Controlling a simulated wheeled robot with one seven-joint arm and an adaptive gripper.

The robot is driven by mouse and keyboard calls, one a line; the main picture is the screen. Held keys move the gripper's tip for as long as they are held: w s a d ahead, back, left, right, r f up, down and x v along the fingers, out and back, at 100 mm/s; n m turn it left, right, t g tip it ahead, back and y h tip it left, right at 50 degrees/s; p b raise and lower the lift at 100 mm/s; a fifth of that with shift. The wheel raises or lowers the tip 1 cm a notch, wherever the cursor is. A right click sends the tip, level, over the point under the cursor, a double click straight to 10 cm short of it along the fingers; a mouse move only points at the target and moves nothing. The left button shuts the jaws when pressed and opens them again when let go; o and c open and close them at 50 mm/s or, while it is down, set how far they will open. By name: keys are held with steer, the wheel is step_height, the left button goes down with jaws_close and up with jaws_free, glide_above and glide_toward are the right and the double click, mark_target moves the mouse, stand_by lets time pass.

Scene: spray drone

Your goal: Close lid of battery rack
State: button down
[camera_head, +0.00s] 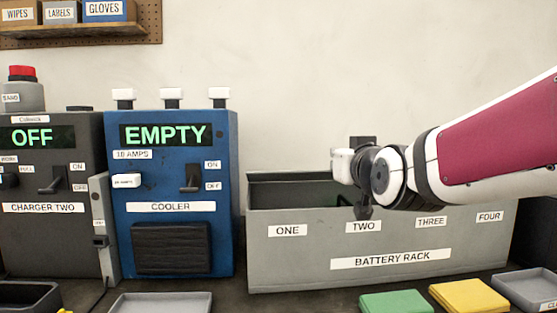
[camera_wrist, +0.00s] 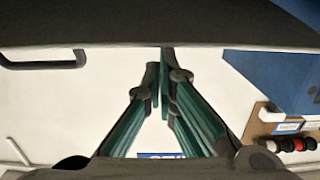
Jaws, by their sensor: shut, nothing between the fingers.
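The battery rack (camera_head: 290,255) is a long grey box with compartments labelled ONE to FOUR along its front. Its top is open at the left, with a dark interior showing. My arm hides most of the top at the right, and I cannot clearly make out the lid. My gripper (camera_head: 363,211) is at the rack's front upper edge in the picture, near label TWO; whether it touches is unclear. In the wrist view, its green-sided fingers (camera_wrist: 161,75) are together at the tips and hold nothing.
The blue cooler (camera_head: 220,240), reading EMPTY, stands left of the rack, beside charger two (camera_head: 45,240). Green (camera_head: 397,302) and yellow (camera_head: 468,296) pads and a grey tray (camera_head: 530,287) lie in front. A dark handle-like loop (camera_wrist: 40,64) shows in the wrist view.

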step_height(320, 180, down, 6)
steer(key=s+b, duration=0.1)
steer(key=b, duration=0.5)
steer(key=shift+s, duration=0.4)
